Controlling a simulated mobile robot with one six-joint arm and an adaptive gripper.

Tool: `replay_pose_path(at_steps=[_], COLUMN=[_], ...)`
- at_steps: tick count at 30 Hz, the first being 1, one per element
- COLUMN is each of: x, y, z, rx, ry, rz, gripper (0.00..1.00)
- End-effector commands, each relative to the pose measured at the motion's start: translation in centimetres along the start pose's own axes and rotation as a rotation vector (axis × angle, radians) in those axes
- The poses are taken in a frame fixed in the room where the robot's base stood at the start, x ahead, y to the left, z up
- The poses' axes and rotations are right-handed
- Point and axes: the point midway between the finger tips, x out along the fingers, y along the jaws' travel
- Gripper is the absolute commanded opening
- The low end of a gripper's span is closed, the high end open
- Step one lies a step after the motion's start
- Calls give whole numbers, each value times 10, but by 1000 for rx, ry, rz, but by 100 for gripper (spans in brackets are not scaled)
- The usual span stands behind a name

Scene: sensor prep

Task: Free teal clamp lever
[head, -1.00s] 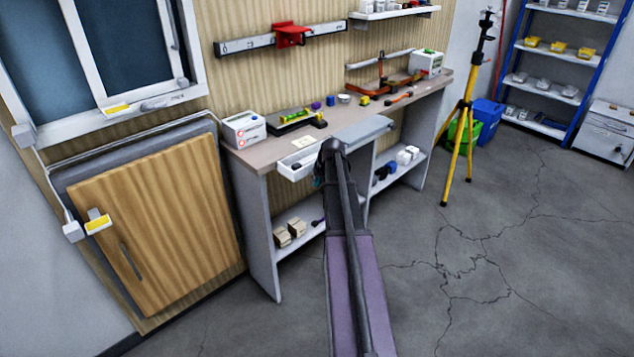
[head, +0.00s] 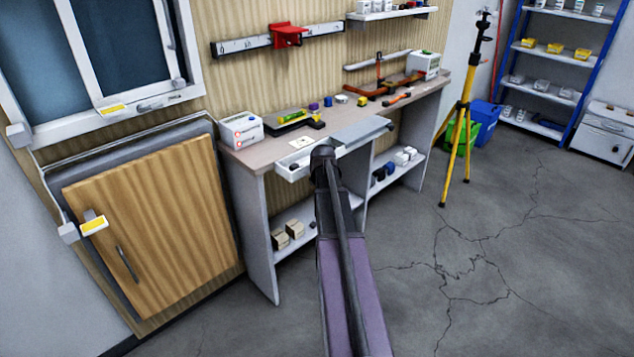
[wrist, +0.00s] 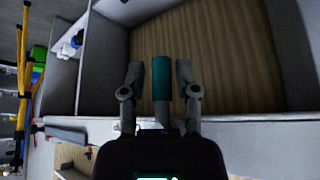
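In the wrist view, a teal cylinder (wrist: 161,78), seemingly the clamp lever's handle, stands upright in the picture on a short grey stem. My gripper (wrist: 159,70) is open, with one finger on each side of the teal handle. Narrow gaps seem to show on both sides, so I see no firm grip. In the head view my arm reaches to the front of the workbench (head: 262,158), near the white drawer (head: 292,172). There my arm hides the fingers and the lever. The clamp's body cannot be made out.
The bench top holds a white box (head: 241,130), a tray (head: 290,120) and an orange tool (head: 396,99). Lower shelves hold small boxes (head: 287,233). A yellow tripod (head: 463,120) stands to the right. Open floor lies to the right.

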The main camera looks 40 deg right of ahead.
Motion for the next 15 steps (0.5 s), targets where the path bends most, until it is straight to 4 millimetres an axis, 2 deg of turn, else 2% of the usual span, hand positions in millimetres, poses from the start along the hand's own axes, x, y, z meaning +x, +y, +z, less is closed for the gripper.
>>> replay_pose_path(at_steps=[15], x=[0], y=[-1], z=[0], rx=[6], ry=[-7], rz=[-10], gripper=[58])
